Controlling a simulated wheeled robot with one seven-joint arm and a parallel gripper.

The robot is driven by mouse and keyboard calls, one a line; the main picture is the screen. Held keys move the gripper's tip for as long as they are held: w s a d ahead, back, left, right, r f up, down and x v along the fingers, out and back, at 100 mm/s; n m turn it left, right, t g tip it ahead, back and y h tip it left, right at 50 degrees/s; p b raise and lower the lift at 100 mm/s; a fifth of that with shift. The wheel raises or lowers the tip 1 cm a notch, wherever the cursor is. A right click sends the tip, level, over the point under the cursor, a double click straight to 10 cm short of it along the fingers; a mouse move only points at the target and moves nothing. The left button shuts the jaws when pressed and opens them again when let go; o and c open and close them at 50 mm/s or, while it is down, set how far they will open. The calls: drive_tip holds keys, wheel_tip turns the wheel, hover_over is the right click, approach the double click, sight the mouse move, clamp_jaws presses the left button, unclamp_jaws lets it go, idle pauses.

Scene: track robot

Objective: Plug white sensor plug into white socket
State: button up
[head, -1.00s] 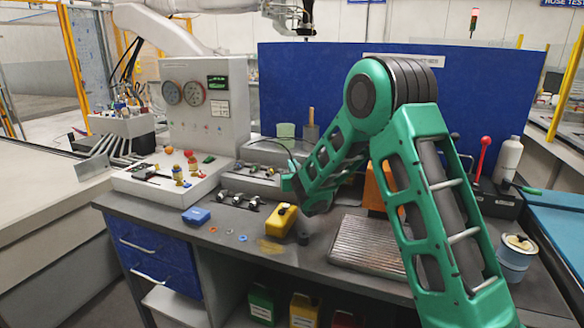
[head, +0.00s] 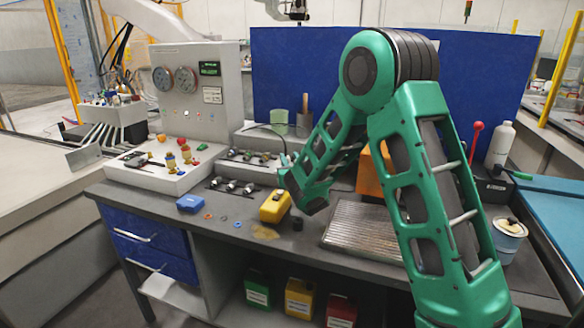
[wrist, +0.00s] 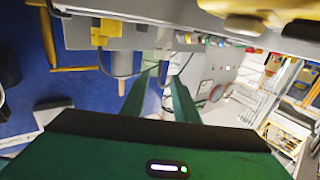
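My gripper (wrist: 164,78) shows in the wrist view as two green fingers with a gap between them, and I see nothing clearly held there. In the head view my green arm reaches over the bench, its end above the connector rows and partly hidden by its own links. Several pale, silver-looking plugs (head: 232,186) lie in a row left of the arm's end. I cannot tell which is the white sensor plug. The grey gauge panel (head: 203,97) stands at the back left with small coloured ports low on its face. The white socket is too small to pick out.
A yellow case (head: 275,206) and a blue box (head: 190,203) lie near the bench's front edge. A ribbed metal plate (head: 360,237) lies right of them. A cup (head: 304,125) holding a wooden handle stands behind. A white tray (head: 150,172) with colourful parts is at left.

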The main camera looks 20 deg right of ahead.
drive_tip(key=s, duration=0.5)
drive_tip(key=shift+s+a, duration=0.1)
drive_tip(key=shift+s, duration=0.15)
